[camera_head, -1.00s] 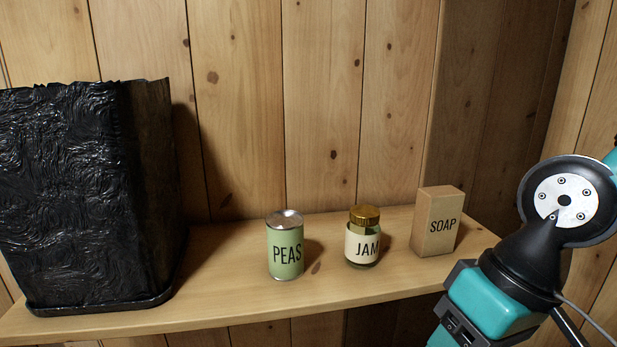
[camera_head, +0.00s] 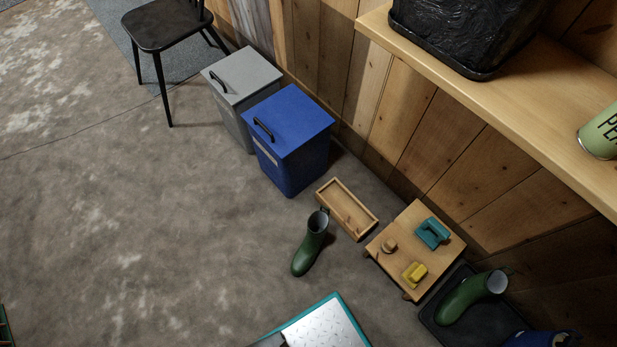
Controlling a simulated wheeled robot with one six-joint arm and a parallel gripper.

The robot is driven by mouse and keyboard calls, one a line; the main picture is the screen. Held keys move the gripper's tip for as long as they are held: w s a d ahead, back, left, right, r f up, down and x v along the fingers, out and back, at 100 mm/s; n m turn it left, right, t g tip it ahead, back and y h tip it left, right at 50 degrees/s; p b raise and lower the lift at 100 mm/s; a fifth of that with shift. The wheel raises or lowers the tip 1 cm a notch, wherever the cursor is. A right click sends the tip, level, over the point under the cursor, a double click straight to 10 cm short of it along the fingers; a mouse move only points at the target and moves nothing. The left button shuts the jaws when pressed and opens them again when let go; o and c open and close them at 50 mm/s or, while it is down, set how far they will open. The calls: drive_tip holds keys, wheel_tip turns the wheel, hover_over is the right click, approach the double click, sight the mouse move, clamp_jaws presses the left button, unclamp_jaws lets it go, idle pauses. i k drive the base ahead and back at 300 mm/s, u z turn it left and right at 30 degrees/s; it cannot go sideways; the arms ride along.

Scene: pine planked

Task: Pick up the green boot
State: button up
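Two green boots show in the head view. One green boot (camera_head: 311,245) is on the bare floor, left of the low wooden stand, with its dark opening toward the back and its toe toward the front. The other green boot (camera_head: 466,298) is in a black tray (camera_head: 432,325) at the lower right, with its opening to the right. I cannot tell for sure whether each stands or lies. My gripper is not in view.
A low wooden stand (camera_head: 399,247) holds teal and yellow items. A wooden tray (camera_head: 335,213) lies beside the floor boot. Blue (camera_head: 290,137) and grey (camera_head: 242,76) bins and a dark chair (camera_head: 163,27) line the wall. A shelf (camera_head: 480,94) overhangs at right.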

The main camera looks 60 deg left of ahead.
sight(303, 257)
drive_tip(key=k, duration=0.85)
drive_tip(key=u, duration=1.85)
drive_tip(key=k, duration=0.6)
drive_tip(key=u, duration=0.75)
drive_tip(key=i, duration=0.65)
drive_tip(key=z, duration=0.65)
drive_tip(key=i, duration=0.6)
drive_tip(key=z, duration=0.5)
